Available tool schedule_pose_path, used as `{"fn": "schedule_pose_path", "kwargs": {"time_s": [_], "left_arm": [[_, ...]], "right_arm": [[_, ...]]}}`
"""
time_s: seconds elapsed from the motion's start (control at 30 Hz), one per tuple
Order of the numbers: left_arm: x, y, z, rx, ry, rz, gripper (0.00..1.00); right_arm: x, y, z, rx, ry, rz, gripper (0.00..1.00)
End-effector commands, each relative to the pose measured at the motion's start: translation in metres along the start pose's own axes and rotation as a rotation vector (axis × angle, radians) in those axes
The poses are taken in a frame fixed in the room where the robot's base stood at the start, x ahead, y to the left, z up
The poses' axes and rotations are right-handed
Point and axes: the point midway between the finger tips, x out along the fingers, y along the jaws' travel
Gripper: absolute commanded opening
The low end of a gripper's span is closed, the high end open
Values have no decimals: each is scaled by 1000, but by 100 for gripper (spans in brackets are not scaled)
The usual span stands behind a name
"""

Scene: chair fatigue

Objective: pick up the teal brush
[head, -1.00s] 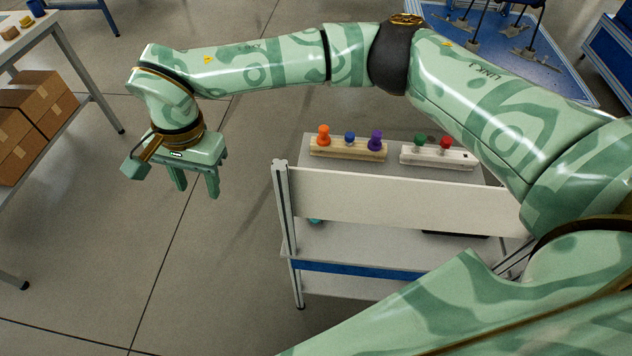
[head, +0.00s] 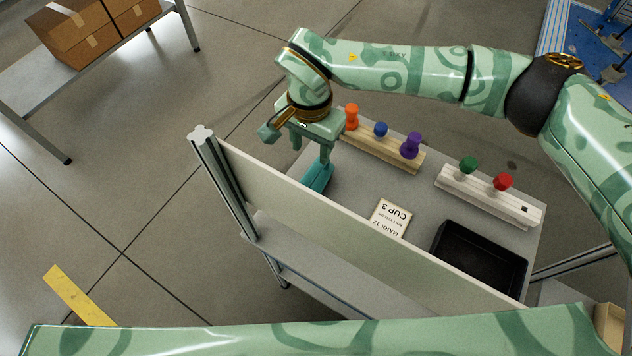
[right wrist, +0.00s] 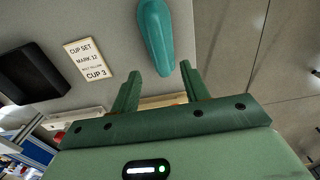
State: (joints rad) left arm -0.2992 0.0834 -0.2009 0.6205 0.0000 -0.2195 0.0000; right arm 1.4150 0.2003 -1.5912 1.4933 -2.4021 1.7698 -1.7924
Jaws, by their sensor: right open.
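The teal brush (head: 317,177) lies on the cart top near its left end in the head view, partly hidden by my right gripper. In the right wrist view the smooth, rounded brush (right wrist: 156,35) lies just beyond the fingertips. My right gripper (head: 311,152) is over the cart's left end, close to the brush. In the right wrist view its two fingers (right wrist: 160,72) are spread with nothing between them. Whether a finger touches the brush I cannot tell. My left gripper is not in view.
A pale panel (head: 300,205) runs along the cart's near side. A wooden rack (head: 385,152) with orange, blue and purple knobs and a pale rack (head: 485,196) with green and red ones stand behind. A label card (head: 390,218) and black tray (head: 480,258) lie right of the brush.

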Motion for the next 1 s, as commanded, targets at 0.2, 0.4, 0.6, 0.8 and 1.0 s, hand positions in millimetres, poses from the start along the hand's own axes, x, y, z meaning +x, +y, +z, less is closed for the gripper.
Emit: {"fn": "schedule_pose_path", "kwargs": {"time_s": [0.2, 0.4, 0.6, 0.8, 1.0], "left_arm": [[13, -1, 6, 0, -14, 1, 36], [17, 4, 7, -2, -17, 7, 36], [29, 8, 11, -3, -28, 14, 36], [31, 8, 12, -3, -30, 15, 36], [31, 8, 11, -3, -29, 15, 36]], "right_arm": [[46, 0, 0, 2, -3, 0, 46], [62, 0, 1, 2, -3, 0, 46], [96, 0, 6, 2, -5, 1, 46], [105, 0, 5, 1, -2, -2, 46], [104, 0, 5, 1, -1, -2, 32]]}}
